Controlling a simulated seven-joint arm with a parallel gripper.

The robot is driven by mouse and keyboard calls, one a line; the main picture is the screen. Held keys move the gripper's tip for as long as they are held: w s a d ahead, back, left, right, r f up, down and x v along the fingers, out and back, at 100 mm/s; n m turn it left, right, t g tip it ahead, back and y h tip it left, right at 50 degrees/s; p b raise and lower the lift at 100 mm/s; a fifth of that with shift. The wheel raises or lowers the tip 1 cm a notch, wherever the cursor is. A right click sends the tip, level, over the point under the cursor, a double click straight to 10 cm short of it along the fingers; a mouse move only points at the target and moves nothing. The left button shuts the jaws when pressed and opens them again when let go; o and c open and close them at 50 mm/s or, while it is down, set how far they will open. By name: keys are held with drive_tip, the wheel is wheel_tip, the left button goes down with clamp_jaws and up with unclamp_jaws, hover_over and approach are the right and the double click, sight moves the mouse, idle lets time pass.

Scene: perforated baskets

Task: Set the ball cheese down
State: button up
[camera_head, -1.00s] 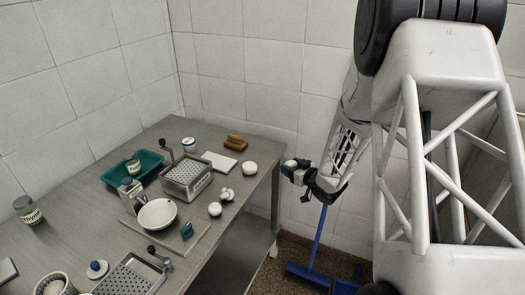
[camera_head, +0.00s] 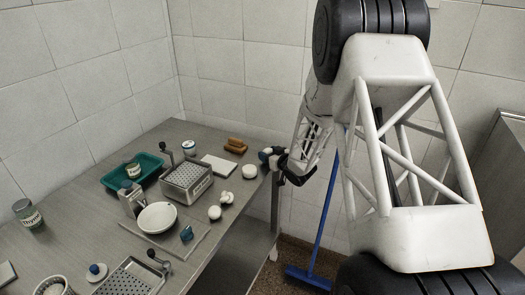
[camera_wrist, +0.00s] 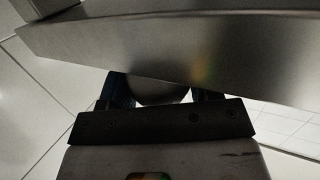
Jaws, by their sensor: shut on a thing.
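My gripper (camera_head: 270,155) is at the right end of the table, close to its edge, and its fingers point left toward the tabletop. In the wrist view my gripper (camera_wrist: 157,97) is shut on a rounded, shadowed thing (camera_wrist: 158,90), which fits the ball cheese. Its upper part is hidden behind the metal slab, and its colour is too dark to tell. In the head view the held thing is mostly hidden by the fingers. A separate white round thing (camera_head: 249,171) rests on the table just left of and below my gripper.
The grey metal table (camera_head: 75,222) carries a perforated basket (camera_head: 188,181), a green tray (camera_head: 116,180), a white bowl (camera_head: 157,218), a white board (camera_head: 219,169) and brown blocks (camera_head: 236,145). A white ball (camera_head: 214,212) lies near the front edge. A blue-handled broom (camera_head: 322,225) stands beside the table.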

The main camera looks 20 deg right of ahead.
drive_tip(key=shift+r+x, duration=0.15)
drive_tip(key=shift+x, duration=0.85)
drive_tip(key=shift+r+x, duration=0.15)
drive_tip(key=shift+x, duration=0.9)
drive_tip(key=shift+f, duration=0.15)
drive_tip(key=o, duration=1)
drive_tip(key=shift+c, duration=0.2)
drive_tip(key=v, duration=1.2)
